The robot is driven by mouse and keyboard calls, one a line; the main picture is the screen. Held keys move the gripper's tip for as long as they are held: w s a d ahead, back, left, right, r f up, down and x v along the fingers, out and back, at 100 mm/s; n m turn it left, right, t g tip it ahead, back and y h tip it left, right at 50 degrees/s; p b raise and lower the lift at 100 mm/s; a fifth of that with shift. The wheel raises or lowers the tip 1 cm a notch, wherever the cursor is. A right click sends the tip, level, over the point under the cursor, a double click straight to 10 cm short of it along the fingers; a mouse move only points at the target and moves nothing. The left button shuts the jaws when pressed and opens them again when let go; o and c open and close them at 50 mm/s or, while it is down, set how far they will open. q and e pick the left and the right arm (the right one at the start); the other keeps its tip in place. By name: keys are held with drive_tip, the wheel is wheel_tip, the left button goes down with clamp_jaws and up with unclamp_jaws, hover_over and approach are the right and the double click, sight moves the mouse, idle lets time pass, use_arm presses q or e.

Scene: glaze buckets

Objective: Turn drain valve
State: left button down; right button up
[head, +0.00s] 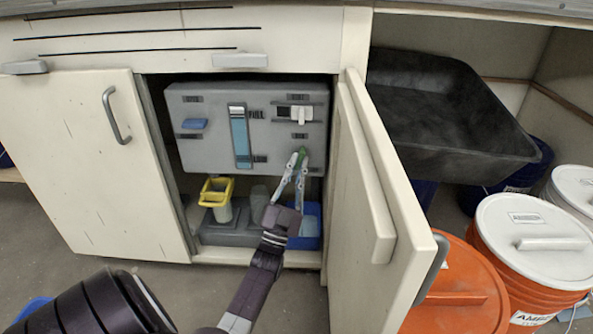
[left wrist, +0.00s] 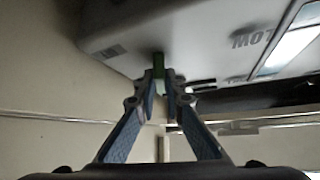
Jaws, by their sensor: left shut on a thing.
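The drain valve is a small green handle (head: 302,153) at the lower right of the grey tank unit (head: 205,105) inside the open cabinet. My left gripper (head: 298,158) reaches up to it, and its fingertips are shut on the handle. In the left wrist view the green handle (left wrist: 159,68) shows between the two fingertips (left wrist: 160,80), under the grey unit (left wrist: 150,30). The fingers hide part of the handle, so its exact turn is hard to tell. My right gripper is not in view.
A blue bin (head: 311,228) and a yellow-rimmed container (head: 216,193) stand in the cabinet below the unit. The open right door (head: 375,200) stands close beside my left arm. A black tub (head: 440,110) and orange buckets (head: 540,250) are at the right.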

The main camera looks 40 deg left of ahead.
use_arm(q)
drive_tip(key=shift+w+d+f+n+g+y+b, duration=0.15)
drive_tip(key=shift+n+g+y, duration=0.5)
drive_tip(key=shift+n+y, duration=0.85)
drive_tip(key=shift+s+a+r+n+g+y+b, duration=0.1)
drive_tip(key=shift+n+g+y+b, duration=0.15)
drive_tip(key=shift+n+g+y, duration=0.85)
drive_tip(key=shift+w+d+f+n+g+y+b, duration=0.1)
drive_tip(key=shift+n+g+y+b, duration=0.15)
drive_tip(key=shift+n+y, duration=1.65)
drive_tip(key=shift+n, duration=0.6)
drive_tip(key=c, duration=2)
unclamp_jaws()
drive_tip(key=v, duration=1.2)
drive_tip(key=shift+d, duration=0.1)
